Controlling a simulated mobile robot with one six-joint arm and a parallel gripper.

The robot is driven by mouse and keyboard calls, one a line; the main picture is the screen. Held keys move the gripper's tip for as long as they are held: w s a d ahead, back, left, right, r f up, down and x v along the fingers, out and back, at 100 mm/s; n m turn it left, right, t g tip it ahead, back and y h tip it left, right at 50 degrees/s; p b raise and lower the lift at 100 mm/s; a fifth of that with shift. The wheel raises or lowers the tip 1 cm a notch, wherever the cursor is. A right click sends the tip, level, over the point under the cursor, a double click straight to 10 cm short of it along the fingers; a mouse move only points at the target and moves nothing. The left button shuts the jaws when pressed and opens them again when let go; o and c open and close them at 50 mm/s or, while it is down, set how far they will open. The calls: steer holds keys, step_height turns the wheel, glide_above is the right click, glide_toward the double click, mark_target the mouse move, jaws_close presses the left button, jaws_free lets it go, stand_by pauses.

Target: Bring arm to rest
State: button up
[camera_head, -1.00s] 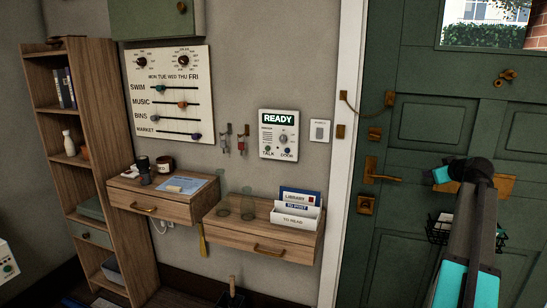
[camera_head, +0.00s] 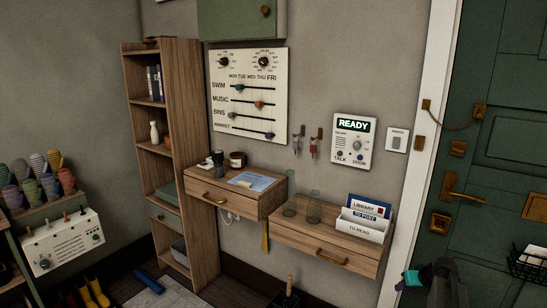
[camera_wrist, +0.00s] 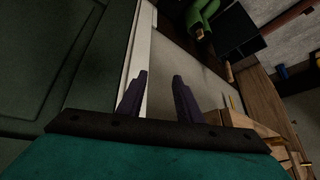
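My arm shows at the bottom right of the head view, with its teal and dark end (camera_head: 430,280) low in front of the green door. The fingertips cannot be made out there. In the wrist view my gripper (camera_wrist: 160,85) has two dark purple fingers standing apart with nothing between them. Beyond the fingers lie the white door frame and a pale wall. The green door fills the left of the wrist view, and wooden furniture is at the right, seen at a tilt.
The green door (camera_head: 490,130) has a brass handle (camera_head: 462,188) and a wire basket (camera_head: 530,262). Two wooden drawers (camera_head: 330,250) jut from the wall beside a tall shelf (camera_head: 155,130). An intercom (camera_head: 354,140) reads READY.

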steer(key=s+a+f+g+y, duration=0.1)
steer(key=s+a+f+g, duration=0.2)
steer(key=s+a+f, duration=0.6)
steer(key=s+a+f+g+y, duration=0.1)
steer(key=s+a+f+g, duration=0.35)
steer(key=a+f, duration=0.85)
steer(key=s+a+f+g, duration=0.1)
steer(key=s+a, duration=0.3)
steer(key=s, duration=0.5)
steer(key=s+a+f+g+h+p, duration=0.1)
steer(key=s+a+f, duration=0.3)
steer(key=s, duration=0.6)
steer(key=s+a+f+n+g+h+p, duration=0.1)
steer(key=s+a+f+g, duration=0.1)
steer(key=s+a, duration=0.3)
steer(key=s+f, duration=0.1)
steer(key=s, duration=0.3)
steer(key=shift+s+f, duration=0.15)
steer(key=shift+f, duration=0.1)
steer(key=shift+d+g, duration=0.15)
steer(key=shift+g, duration=0.1)
